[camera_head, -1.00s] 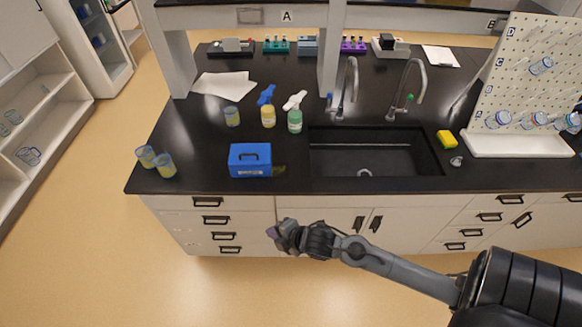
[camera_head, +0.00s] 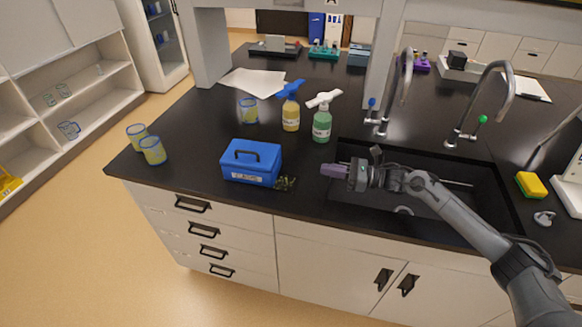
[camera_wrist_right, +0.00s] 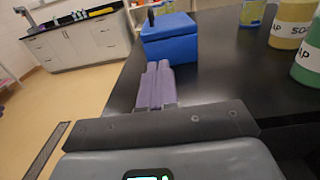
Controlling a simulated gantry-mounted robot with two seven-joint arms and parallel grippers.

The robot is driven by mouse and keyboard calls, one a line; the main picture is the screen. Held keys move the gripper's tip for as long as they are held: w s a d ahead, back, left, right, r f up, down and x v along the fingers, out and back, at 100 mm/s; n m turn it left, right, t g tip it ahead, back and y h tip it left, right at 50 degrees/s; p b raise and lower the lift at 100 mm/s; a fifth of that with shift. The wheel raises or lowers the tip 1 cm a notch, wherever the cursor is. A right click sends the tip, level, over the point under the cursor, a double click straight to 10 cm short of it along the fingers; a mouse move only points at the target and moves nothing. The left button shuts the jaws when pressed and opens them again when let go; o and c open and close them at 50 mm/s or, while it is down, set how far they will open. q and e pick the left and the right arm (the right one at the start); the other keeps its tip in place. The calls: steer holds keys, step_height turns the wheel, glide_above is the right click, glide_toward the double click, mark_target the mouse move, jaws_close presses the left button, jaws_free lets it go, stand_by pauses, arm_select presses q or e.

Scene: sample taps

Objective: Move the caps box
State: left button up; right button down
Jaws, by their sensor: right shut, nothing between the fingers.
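The caps box is a blue lidded box (camera_head: 248,164) with a dark top handle and a white label on its front. It sits on the black counter (camera_head: 190,130) near the front edge, and shows ahead of the fingers in the right wrist view (camera_wrist_right: 170,38). My right gripper (camera_head: 326,170) is to the right of the box, over the sink's left edge, pointing left at it. Its purple fingers (camera_wrist_right: 155,84) are shut together and empty, with a gap to the box. My left gripper is not in view.
A small dark green clump (camera_head: 285,183) lies at the box's right front corner. Behind stand a yellow soap bottle (camera_head: 291,117), a green one (camera_head: 322,126) and a beaker (camera_head: 249,111). Two beakers (camera_head: 153,151) stand left. The sink (camera_head: 350,210) lies right, with faucets behind.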

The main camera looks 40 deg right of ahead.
mark_target(276, 162)
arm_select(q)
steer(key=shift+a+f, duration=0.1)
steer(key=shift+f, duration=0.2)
arm_select(e)
steer(key=x, duration=1.3)
steer(key=shift+w+a, duration=0.25)
steer(key=shift+a, duration=0.05)
